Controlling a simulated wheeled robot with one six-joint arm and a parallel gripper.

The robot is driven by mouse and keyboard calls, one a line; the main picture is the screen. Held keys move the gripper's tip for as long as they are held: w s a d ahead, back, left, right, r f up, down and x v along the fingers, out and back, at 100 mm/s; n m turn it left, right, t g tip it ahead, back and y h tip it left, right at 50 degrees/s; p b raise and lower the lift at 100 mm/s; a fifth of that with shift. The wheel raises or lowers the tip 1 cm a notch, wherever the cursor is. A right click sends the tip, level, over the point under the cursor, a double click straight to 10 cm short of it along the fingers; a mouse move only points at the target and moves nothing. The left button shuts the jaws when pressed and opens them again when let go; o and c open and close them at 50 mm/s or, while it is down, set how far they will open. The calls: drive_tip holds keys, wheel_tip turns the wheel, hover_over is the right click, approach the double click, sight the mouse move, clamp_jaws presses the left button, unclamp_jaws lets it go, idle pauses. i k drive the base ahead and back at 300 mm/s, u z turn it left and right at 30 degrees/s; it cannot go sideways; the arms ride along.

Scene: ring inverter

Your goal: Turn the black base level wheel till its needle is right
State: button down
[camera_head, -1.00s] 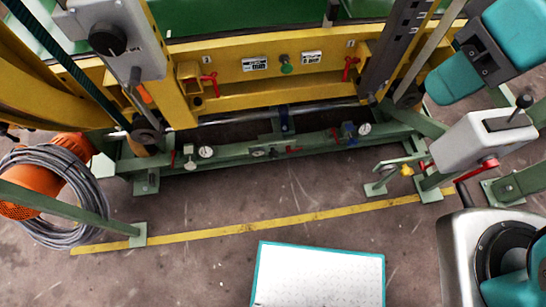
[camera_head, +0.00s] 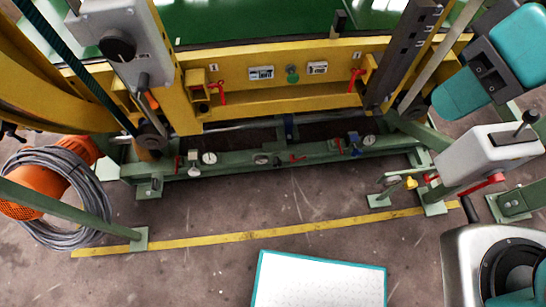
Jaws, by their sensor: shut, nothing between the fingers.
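A green base beam (camera_head: 235,164) runs low across the machine. It carries a white round dial (camera_head: 208,158) at the left and another white dial (camera_head: 368,140) at the right. A small fitting (camera_head: 262,160) sits between them. The needles are too small to read. I cannot tell which part is the black base level wheel. A large black knob (camera_head: 118,46) sits on the grey box at the upper left, and a dark round part (camera_head: 152,141) is near the beam's left end. My teal and grey arm links show at the right; my gripper is not in view.
Yellow frame (camera_head: 290,97) with red levers stands behind the beam. An orange drum with grey cable (camera_head: 52,235) is at the left. A grey box with a red handle (camera_head: 488,157) stands at the right. A white teal-edged panel (camera_head: 320,282) is in front.

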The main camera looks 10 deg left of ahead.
sight(278, 162)
drive_tip(key=z, duration=1.7)
drive_tip(key=k, duration=1.25)
drive_tip(key=u, duration=1.6)
drive_tip(key=i, duration=0.5)
drive_tip(key=u, duration=0.05)
